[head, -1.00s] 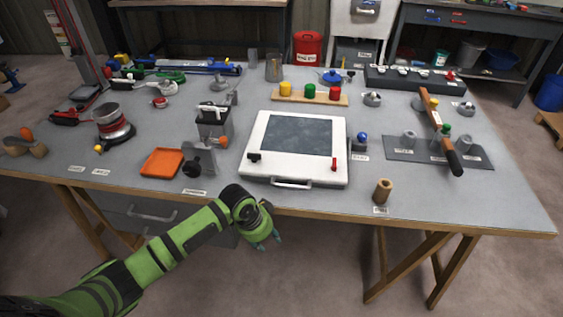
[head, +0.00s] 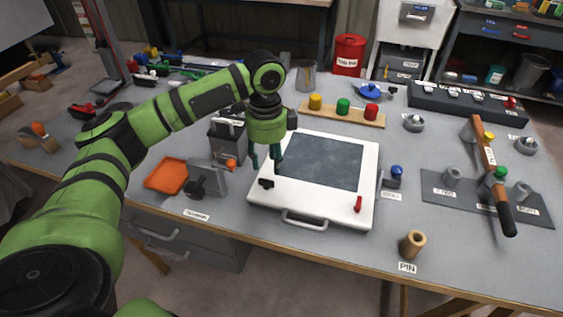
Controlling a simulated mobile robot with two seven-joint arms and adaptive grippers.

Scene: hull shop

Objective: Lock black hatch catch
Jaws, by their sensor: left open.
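The white hatch (head: 330,207) with a dark window lies flat on the grey table. Its black catch (head: 266,183) is at the front left corner of the frame. A red catch (head: 358,204) is at the front right corner. A metal handle (head: 304,219) is on the front edge. My left gripper (head: 265,166) points down, open and empty, just above and behind the black catch, with a small gap that I cannot judge exactly. My right gripper does not show.
Left of the hatch are an orange tray (head: 167,174) and a grey clamp-like fixture (head: 205,180). A blue-knobbed block (head: 395,175) stands close on the right. A wooden pin (head: 413,243) is near the front edge. Behind is a rack with coloured knobs (head: 343,115).

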